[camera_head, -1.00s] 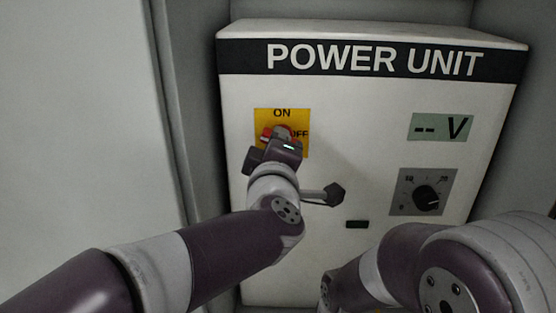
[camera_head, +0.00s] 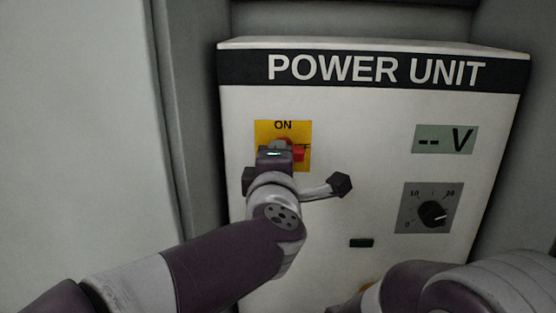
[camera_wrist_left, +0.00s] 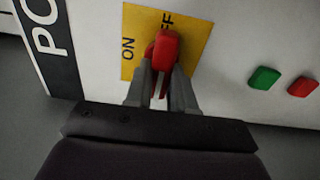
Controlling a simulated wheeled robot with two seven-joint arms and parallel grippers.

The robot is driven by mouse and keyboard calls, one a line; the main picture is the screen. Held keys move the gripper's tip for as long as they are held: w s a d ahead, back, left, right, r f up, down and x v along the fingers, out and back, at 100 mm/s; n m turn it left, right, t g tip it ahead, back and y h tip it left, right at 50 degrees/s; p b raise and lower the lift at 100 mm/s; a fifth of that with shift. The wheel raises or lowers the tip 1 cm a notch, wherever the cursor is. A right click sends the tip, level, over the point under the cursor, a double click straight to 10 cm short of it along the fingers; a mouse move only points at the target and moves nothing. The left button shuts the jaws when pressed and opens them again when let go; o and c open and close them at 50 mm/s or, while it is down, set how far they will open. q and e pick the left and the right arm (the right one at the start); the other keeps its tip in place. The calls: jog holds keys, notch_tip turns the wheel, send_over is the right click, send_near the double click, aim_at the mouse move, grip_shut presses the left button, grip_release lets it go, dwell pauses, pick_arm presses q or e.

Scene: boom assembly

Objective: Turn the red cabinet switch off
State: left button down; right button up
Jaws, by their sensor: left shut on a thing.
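The red switch (camera_head: 300,153) sits on a yellow plate (camera_head: 263,128) at the upper left of the white cabinet front. The plate is marked ON at its top and OFF at its right. The red handle shows to the right of my gripper and covers part of the OFF label. My left gripper (camera_head: 278,147) is in front of the switch. In the left wrist view, the two fingers of my left gripper (camera_wrist_left: 162,75) are shut on the red switch (camera_wrist_left: 167,50), one on each side. The switch's middle is hidden behind the gripper. My right gripper is out of view.
The cabinet (camera_head: 340,110) is labelled POWER UNIT. A display (camera_head: 445,139) reads "-- V", above a black dial (camera_head: 432,212). The wrist view shows a green button (camera_wrist_left: 264,78) and a red button (camera_wrist_left: 302,86). My right arm fills the lower right corner.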

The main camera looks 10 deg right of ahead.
pick_arm(q)
jog(key=shift+r, duration=0.15)
jog(key=c, duration=1)
grip_release()
jog(key=shift+o, duration=0.2)
jog(key=shift+w, duration=0.1)
jog(key=b+v, duration=0.2)
jog(key=v, duration=1)
jog(key=shift+s+b, duration=0.3)
jog(key=shift+b, duration=0.1)
jog(key=shift+a, duration=0.15)
